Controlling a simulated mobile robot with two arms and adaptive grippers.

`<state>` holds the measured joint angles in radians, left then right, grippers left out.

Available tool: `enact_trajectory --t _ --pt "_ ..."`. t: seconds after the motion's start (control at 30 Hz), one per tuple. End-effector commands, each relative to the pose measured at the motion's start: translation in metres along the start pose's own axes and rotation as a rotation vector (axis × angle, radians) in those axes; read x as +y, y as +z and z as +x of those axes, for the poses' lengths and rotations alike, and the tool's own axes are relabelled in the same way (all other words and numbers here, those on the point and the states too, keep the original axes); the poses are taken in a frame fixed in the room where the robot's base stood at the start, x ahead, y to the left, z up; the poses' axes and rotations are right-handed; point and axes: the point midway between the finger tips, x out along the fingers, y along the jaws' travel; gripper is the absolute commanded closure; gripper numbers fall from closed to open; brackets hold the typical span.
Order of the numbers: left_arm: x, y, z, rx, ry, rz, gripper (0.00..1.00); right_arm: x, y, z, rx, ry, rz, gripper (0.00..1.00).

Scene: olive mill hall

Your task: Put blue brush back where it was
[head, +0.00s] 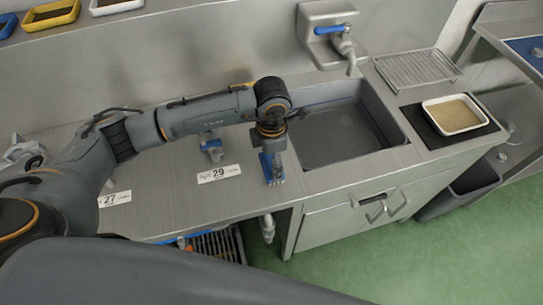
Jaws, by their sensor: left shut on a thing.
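My left gripper (271,152) points down over the steel counter (160,200), just left of the sink. It is shut on a blue brush (267,168), which shows below the jaws as a blue piece with a greyish lower end. The brush is at the counter's front part, right of the "29" label (219,174). I cannot tell whether its lower end touches the counter. Another blue and grey object (212,147) stands behind the label, partly hidden by my arm. My right gripper is not in view.
The sink (345,130) is right of the gripper, under a tap (343,45) with a blue lever. A draining rack (415,68) and a white tray (454,114) on a dark mat lie farther right. A "27" label (115,199) is at left. Trays line the shelf above.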

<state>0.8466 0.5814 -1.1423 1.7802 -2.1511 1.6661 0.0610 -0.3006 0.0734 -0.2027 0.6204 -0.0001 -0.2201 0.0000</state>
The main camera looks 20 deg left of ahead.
Motion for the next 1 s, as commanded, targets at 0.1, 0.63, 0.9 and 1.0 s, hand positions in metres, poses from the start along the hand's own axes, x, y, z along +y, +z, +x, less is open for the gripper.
enact_trajectory --t 0.1,0.63,0.9,1.0 --pt "0.0 0.0 0.001 0.0 0.0 0.0 0.5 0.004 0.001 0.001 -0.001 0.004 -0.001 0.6" --pt "0.0 0.0 0.002 0.0 0.0 -0.001 0.0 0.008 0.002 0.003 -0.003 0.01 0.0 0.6" --pt "0.001 0.001 -0.017 -0.004 0.003 -0.001 0.0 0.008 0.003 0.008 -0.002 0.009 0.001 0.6" --pt "0.002 0.001 -0.038 -0.005 0.006 -0.001 0.0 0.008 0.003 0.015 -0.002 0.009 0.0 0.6"
